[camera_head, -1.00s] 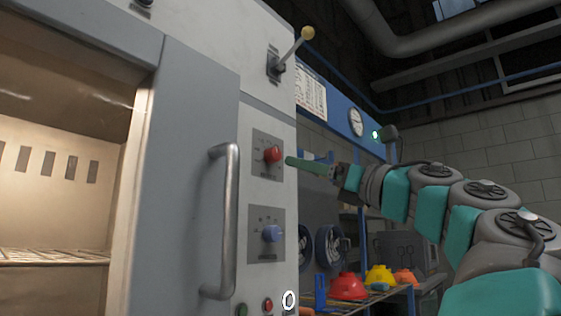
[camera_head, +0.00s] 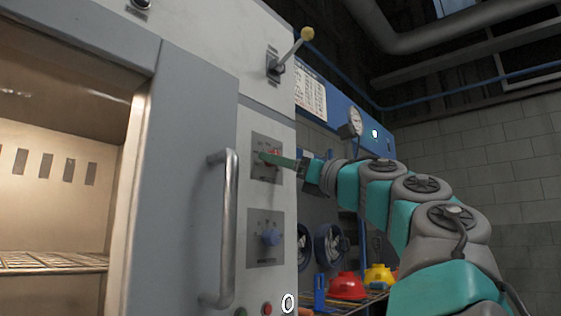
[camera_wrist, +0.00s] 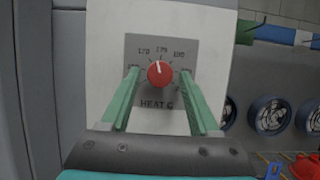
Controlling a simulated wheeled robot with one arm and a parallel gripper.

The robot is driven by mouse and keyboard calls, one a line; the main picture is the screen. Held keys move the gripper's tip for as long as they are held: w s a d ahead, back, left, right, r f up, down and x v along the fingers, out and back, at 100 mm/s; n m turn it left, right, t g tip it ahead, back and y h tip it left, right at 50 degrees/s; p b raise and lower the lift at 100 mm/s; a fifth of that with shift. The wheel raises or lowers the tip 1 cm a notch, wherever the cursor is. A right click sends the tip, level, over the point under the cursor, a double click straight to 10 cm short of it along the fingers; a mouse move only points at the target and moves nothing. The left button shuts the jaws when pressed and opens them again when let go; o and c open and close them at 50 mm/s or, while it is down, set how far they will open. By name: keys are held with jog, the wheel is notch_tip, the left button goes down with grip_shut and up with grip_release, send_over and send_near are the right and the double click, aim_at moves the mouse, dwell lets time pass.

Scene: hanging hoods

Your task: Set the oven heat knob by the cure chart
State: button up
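My gripper (camera_wrist: 159,80) is open, with one green finger on each side of the knob and a visible gap to both. In the head view my gripper (camera_head: 274,158) reaches the upper dial plate from the right and partly covers the red knob (camera_head: 274,157). The chart (camera_head: 311,95) hangs on the blue wall panel; its text is too small to read.
A blue knob (camera_head: 271,236) is on a plate below. A vertical door handle (camera_head: 228,230) stands left of the dials. A lever with a yellow ball (camera_head: 307,34) sticks out above. Red (camera_head: 347,287) and yellow hoods (camera_head: 379,275) are at lower right.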

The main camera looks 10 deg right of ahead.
grip_shut()
dwell(0.5)
jog(key=shift+s+a+r+m+g+h+p, duration=0.15)
jog(key=shift+m+h+p, duration=1.1)
jog(key=shift+m, duration=2.65)
jog(key=shift+s+a+r+m+g+h+p, duration=0.2)
jog(key=shift+m+h+p, duration=0.4)
jog(key=shift+m+h, duration=2.25)
jog(key=shift+a+r+m+g+h+p, duration=0.1)
jog(key=shift+r+m+g+h+p, duration=0.55)
jog(key=shift+m, duration=4.3)
jog(key=shift+f+t+y+p, duration=0.25)
jog(key=shift+f+t+p, duration=0.05)
jog(key=shift+f+t, duration=0.1)
jog(key=shift+o, duration=1)
grip_release()
